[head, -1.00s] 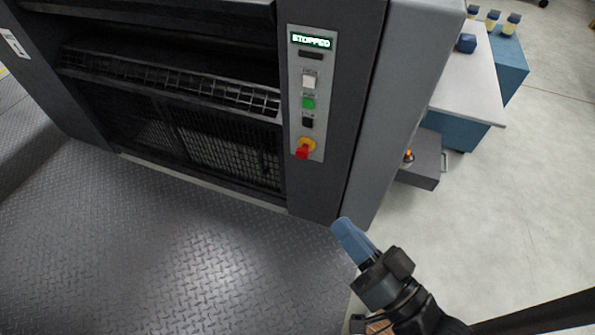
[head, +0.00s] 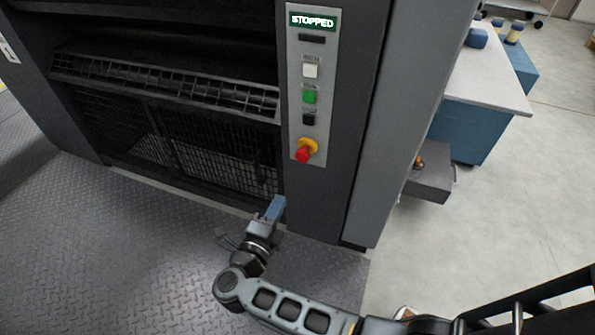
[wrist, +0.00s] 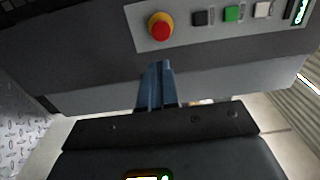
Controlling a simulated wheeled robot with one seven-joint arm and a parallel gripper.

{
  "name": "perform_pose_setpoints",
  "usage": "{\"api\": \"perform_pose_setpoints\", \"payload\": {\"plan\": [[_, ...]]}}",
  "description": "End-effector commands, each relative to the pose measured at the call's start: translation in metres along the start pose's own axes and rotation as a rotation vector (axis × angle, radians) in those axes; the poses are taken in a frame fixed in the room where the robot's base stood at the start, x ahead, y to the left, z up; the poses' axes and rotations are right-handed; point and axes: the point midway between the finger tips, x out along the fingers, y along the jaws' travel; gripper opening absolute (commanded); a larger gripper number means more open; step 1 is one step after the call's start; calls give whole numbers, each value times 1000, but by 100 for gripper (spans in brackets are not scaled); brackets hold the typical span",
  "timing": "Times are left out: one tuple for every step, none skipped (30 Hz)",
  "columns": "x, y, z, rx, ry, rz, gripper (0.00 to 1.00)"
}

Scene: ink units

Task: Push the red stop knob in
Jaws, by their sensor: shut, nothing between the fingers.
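The red stop knob (head: 303,154) sits on a yellow base near the bottom of the upright control panel (head: 312,75) in the head view. It also shows in the wrist view (wrist: 159,28), above the fingertips. My gripper (head: 275,205) is shut and empty, its blue fingers together, below and to the left of the knob in the head view. In the wrist view the fingers point toward the panel side, and a gap shows between their tips and the knob. The panel's display reads STOPPED.
Above the knob on the panel are a black button (head: 309,119), a green button (head: 310,96) and a white button (head: 310,70). A grey box (head: 432,178) juts out right of the machine. A table (head: 485,85) stands behind it. Treadplate floor (head: 120,250) lies in front.

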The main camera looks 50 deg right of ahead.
Motion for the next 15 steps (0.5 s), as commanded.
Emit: {"api": "perform_pose_setpoints", "payload": {"plan": [[0, 0, 1, 2, 4, 3, 0], [0, 0, 1, 2, 5, 3, 0], [0, 0, 1, 2, 5, 3, 0], [0, 0, 1, 2, 4, 3, 0], [0, 0, 1, 2, 4, 3, 0], [0, 0, 1, 1, 4, 3, 0], [0, 0, 1, 1, 3, 3, 0], [0, 0, 1, 1, 3, 2, 0], [0, 0, 1, 1, 3, 2, 0], [1, 0, 0, 1, 3, 2, 0], [2, 0, 0, 1, 3, 2, 0], [4, 0, 0, 1, 3, 2, 0], [6, 0, 0, 1, 3, 2, 0], [9, 0, 0, 1, 4, 2, 0], [13, 0, 0, 1, 4, 1, 0]]}}
